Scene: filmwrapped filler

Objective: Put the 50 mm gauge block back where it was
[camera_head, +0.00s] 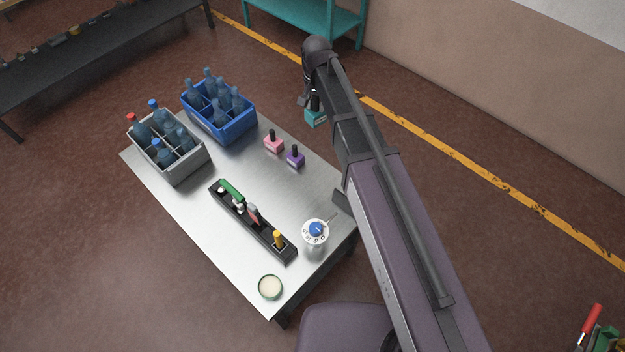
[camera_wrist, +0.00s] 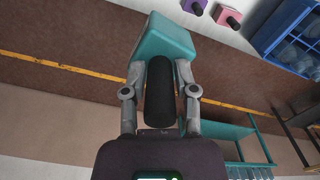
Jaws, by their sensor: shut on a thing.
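My gripper (camera_head: 309,97) is at the far right of the steel table, held up beside its edge. It is shut on the black handle of a teal block (camera_wrist: 163,40). The teal block also shows in the head view (camera_head: 315,118), hanging under the gripper, clear of the table. A pink block (camera_head: 273,144) and a purple block (camera_head: 295,159), each with a black handle, stand on the table to its lower left. No size marking is readable on any block, so I cannot tell which is 50 mm.
On the table (camera_head: 190,206) stand a grey crate (camera_head: 188,173) and a blue crate (camera_head: 238,132) with bottles, a black rack (camera_head: 268,246) of small tools, a white round device (camera_head: 314,236) and a round dish (camera_head: 270,287). Bare steel lies between the crates and the rack.

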